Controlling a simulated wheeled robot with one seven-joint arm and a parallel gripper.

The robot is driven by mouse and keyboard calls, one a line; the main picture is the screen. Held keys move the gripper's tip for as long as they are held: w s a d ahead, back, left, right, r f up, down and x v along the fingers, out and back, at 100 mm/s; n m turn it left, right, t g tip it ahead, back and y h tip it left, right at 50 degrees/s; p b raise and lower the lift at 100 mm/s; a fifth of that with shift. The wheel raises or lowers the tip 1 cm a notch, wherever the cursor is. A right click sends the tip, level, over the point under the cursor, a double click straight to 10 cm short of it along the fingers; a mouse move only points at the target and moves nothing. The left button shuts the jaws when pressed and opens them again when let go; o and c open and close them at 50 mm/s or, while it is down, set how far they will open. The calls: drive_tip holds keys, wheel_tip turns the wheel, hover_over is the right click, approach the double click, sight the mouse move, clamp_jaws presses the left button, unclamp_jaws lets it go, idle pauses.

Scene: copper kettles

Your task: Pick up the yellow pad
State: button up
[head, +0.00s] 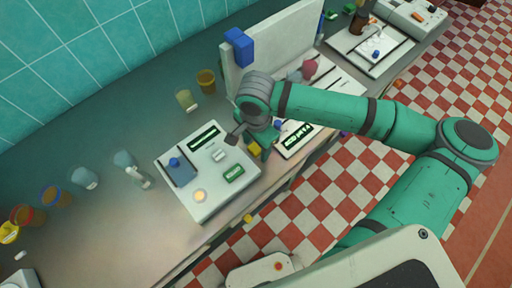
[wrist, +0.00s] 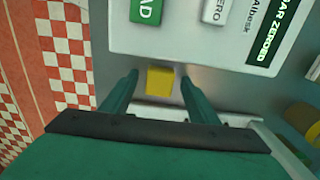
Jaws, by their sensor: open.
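The yellow pad (wrist: 160,81) is a small yellow block in the wrist view, lying beside the edge of a white weighing scale (wrist: 180,38). My gripper (wrist: 159,77) is open, with one green finger on each side of the pad. Whether the fingers touch it or reach down to its height I cannot tell. In the head view my gripper (head: 259,141) points down at the right end of the scale (head: 204,207). A bit of yellow shows under it there, mostly hidden by the fingers.
A pale upright panel with a blue block (head: 239,47) on top stands behind my gripper. A second white device (head: 301,138) is close on the right. Several cups, such as a brown one (head: 206,81), stand toward the back. The tiled floor lies past the counter's front edge.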

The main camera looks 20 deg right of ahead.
drive_tip(key=c, duration=1.1)
drive_tip(key=shift+d+r, duration=0.1)
drive_tip(key=shift+r, duration=0.05)
